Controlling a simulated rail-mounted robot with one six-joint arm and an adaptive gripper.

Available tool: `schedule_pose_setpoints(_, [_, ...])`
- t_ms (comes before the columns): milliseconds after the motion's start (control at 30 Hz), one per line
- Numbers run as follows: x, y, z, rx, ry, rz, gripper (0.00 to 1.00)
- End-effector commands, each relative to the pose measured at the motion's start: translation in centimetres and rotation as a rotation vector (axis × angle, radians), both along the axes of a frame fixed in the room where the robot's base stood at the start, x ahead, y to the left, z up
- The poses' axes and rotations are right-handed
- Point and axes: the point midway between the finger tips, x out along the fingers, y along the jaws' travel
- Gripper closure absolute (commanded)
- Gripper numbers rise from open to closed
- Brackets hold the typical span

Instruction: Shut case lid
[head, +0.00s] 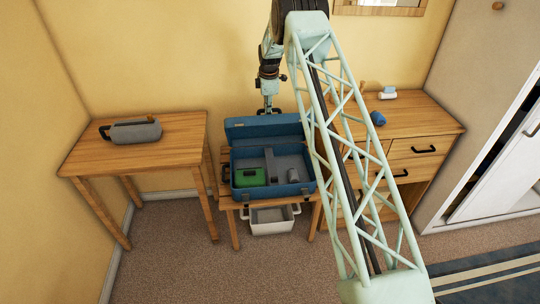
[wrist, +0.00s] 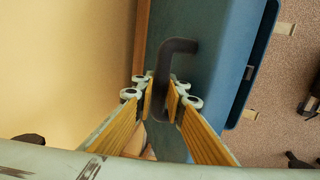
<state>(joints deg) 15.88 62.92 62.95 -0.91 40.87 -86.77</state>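The blue case (head: 248,197) stands open on a small wooden stand. Its lid (head: 262,128) is raised upright along the back edge. My gripper (head: 268,108) is behind the lid, close to the yellow wall. In the wrist view a dark bent handle (wrist: 180,45) stands off the teal-blue face of the lid (wrist: 213,70). The fingertips of my gripper (wrist: 162,88) lie on either side of the handle's bar. Whether they press on it cannot be told. Inside the case are a green box (head: 250,177) and a small grey cylinder (head: 293,175).
A wooden table (head: 175,135) with a grey handled object (head: 135,131) stands to the left. A wooden dresser (head: 425,125) with a blue item (head: 378,118) stands to the right. A white bin (head: 272,222) sits under the case. The carpet in front is clear.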

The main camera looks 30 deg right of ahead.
Motion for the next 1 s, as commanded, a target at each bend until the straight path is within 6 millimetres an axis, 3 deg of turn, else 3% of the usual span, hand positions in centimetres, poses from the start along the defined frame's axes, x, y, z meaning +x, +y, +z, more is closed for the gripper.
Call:
schedule_pose_setpoints(300, [-1.4,0.5,-0.4,-0.004,-0.013,0.000,0.93])
schedule_pose_setpoints(1000, [-2.1,0.7,-0.7,-0.008,-0.025,0.000,0.93])
